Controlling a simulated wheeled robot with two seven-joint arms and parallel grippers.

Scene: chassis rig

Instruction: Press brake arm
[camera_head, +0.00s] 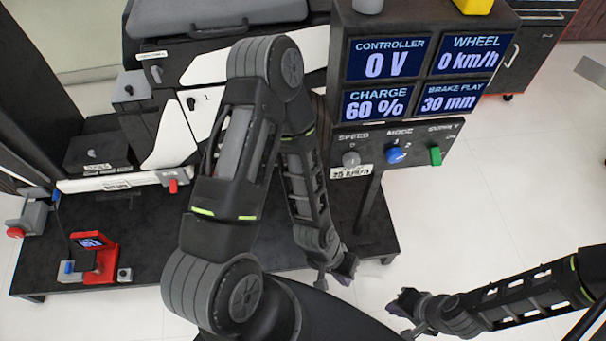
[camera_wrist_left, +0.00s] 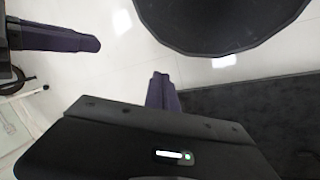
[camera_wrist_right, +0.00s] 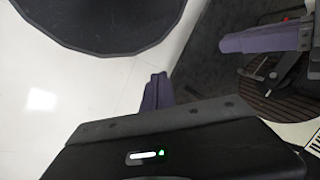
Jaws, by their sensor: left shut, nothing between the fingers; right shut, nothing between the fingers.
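I cannot pick out the brake arm with certainty. In the head view my left arm covers much of the dark platform where it may be. In the right wrist view a dark bracket (camera_wrist_right: 268,72) with a lever-like part stands by a ribbed brown disc (camera_wrist_right: 275,108), partly hidden. My left gripper (camera_head: 346,267) is shut and empty by the platform's right front edge; its purple fingers show in the left wrist view (camera_wrist_left: 161,92). My right gripper (camera_head: 403,302) is shut and empty over the floor to the right; its fingers show in the right wrist view (camera_wrist_right: 157,92).
The display panel (camera_head: 429,46) reads 0 V, 0 km/h, 60 % charge and brake play 30 mm. Below it is a control box (camera_head: 373,150) with grey, blue and green controls. A red device (camera_head: 105,255) sits on the platform (camera_head: 150,288) at left.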

